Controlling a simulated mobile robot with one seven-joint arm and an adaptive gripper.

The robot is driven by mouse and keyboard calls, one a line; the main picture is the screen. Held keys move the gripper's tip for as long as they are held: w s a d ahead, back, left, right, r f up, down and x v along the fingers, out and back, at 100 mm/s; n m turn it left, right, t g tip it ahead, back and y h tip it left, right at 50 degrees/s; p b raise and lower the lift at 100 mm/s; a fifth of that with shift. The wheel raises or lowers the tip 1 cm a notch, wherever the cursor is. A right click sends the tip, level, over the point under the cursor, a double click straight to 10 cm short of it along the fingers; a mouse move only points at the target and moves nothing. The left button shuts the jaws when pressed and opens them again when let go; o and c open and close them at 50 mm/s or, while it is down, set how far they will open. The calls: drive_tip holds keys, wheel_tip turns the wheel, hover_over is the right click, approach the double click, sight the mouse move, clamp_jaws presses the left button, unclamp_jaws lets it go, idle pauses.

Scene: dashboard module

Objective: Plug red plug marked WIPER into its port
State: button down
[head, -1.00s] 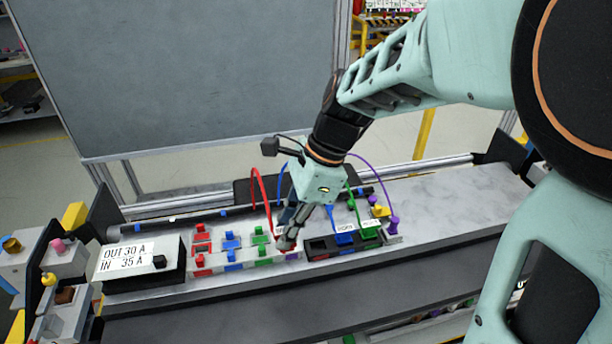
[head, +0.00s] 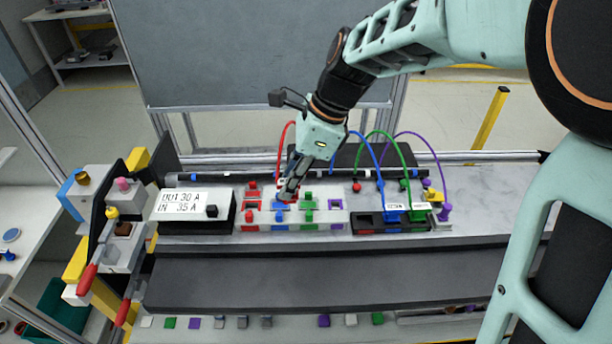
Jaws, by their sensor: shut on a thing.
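My gripper (head: 286,194) is shut on the red plug (head: 285,201), which is mostly hidden by the fingers. A red cable (head: 281,150) arcs up from behind the gripper. The gripper is over the white block of coloured fuses, left of the black port block (head: 367,219). The port block's left slot has a red mark (head: 365,230) and looks empty; the held plug is apart from it. A blue plug (head: 393,215) and a green plug (head: 418,213) with white labels sit in the block's other two slots. The lettering is too small to read.
The fuse block (head: 255,222) carries red, blue, green and purple pieces. A display box (head: 190,208) reading OUT 30 A, IN 35 A stands at left. Blue, green and purple cables (head: 440,160) arch behind the port block. The grey bench is clear at right (head: 500,205).

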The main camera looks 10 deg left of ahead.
drive_tip(key=w+a, duration=0.2)
drive_tip(key=a, duration=0.8)
drive_tip(key=shift+a, duration=0.15)
idle(0.4)
drive_tip(key=shift+f+b, duration=1.6)
drive_tip(key=shift+f, duration=1.3)
drive_tip(key=shift+p, duration=0.7)
drive_tip(key=shift+f+b, duration=0.65)
drive_tip(key=shift+f, duration=0.85)
